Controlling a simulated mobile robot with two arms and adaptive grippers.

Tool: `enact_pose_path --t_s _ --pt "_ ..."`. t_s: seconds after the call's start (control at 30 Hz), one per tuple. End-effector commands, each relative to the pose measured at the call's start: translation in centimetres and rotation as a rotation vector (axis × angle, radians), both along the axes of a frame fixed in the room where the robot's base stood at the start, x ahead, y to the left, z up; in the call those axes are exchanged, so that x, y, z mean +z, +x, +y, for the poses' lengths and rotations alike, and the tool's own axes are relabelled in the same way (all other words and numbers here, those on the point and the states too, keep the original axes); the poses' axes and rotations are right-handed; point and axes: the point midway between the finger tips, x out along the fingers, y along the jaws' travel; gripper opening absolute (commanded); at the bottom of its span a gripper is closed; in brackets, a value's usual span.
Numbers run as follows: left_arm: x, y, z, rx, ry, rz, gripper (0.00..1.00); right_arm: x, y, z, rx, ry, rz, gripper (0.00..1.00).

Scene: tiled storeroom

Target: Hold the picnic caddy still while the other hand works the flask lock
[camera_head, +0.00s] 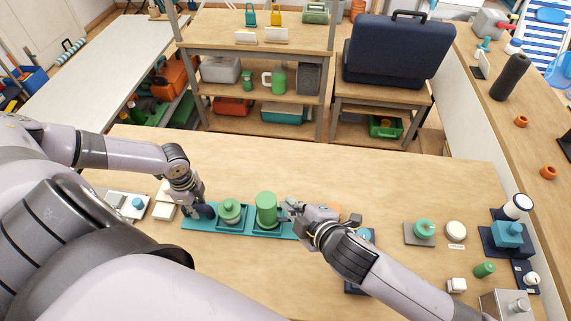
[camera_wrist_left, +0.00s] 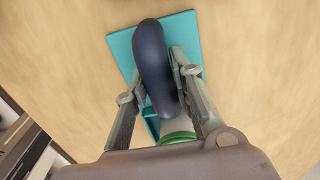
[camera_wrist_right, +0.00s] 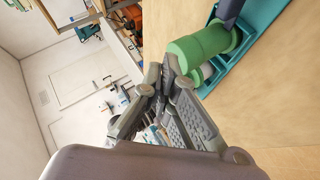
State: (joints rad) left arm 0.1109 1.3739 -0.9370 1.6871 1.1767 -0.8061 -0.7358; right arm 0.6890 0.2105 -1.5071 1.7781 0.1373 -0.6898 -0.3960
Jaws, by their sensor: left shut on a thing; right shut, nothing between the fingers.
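The teal picnic caddy (camera_head: 194,225) lies on the wooden table, a long low tray; it also shows in the left wrist view (camera_wrist_left: 186,28). A dark blue upright grip (camera_wrist_left: 152,62) stands at its left end. My left gripper (camera_head: 197,209) is shut on this grip. A green flask (camera_head: 266,209) stands in the caddy's right part, and a green lidded container (camera_head: 229,212) stands left of it. My right gripper (camera_head: 290,208) is shut and empty just right of the flask. In the right wrist view its fingertips (camera_wrist_right: 162,73) are close beside the flask (camera_wrist_right: 203,46); contact is unclear. The flask lock cannot be made out.
Right of my right forearm are a grey plate with a green knob (camera_head: 424,230), a white round piece (camera_head: 456,230) and a blue device (camera_head: 507,236). White blocks (camera_head: 165,200) sit left of the caddy. The table behind the caddy is clear.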

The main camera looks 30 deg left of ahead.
Motion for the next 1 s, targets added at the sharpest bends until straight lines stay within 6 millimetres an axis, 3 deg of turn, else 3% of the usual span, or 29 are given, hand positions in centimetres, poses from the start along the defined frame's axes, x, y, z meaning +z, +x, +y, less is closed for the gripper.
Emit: enact_pose_path --t_s 0.1,0.2,0.4,0.57,1.0 --pt "0.0 0.0 -0.1 -0.003 -0.001 0.0 0.0 -3.5 -1.7 -2.6 -0.035 -0.124 0.151 0.0" --pt "0.0 0.0 -0.1 -0.003 -0.001 0.0 0.0 -5.4 -3.2 -4.3 -0.042 -0.203 0.244 0.0" --pt "0.0 0.0 -0.1 -0.003 -0.001 0.0 0.0 -7.1 -5.0 -5.8 -0.037 -0.28 0.334 0.0" --pt "0.0 0.0 -0.1 -0.003 -0.001 0.0 0.0 -8.3 -4.9 -5.1 -0.036 -0.285 0.343 0.0" --pt "0.0 0.0 -0.1 -0.003 -0.001 0.0 0.0 -14.0 -3.6 -0.9 -0.036 -0.285 0.34 0.0"
